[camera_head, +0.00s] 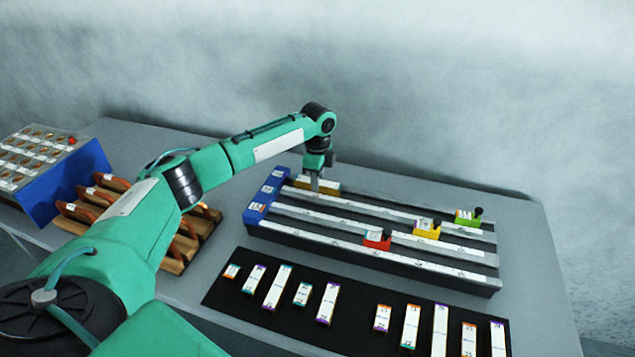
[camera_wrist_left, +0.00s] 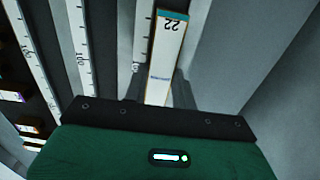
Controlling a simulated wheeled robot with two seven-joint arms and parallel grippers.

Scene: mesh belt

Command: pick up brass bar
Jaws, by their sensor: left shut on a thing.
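My left gripper (camera_head: 316,181) is over the left end of the rearmost rail, pointing down, and is shut on a brass bar (camera_head: 331,187). In the left wrist view the brass bar (camera_wrist_left: 166,58) has a white label, a teal end band and the number 22. It lies lengthwise along the rail, near the blue end blocks (camera_head: 265,192). The jaws hide part of the bar, and I cannot tell whether it touches the rail. My right gripper is not in view.
A black mat (camera_head: 352,285) in front holds several labelled bars. Wooden racks (camera_head: 204,222) and a blue-sided panel (camera_head: 70,185) stand at left.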

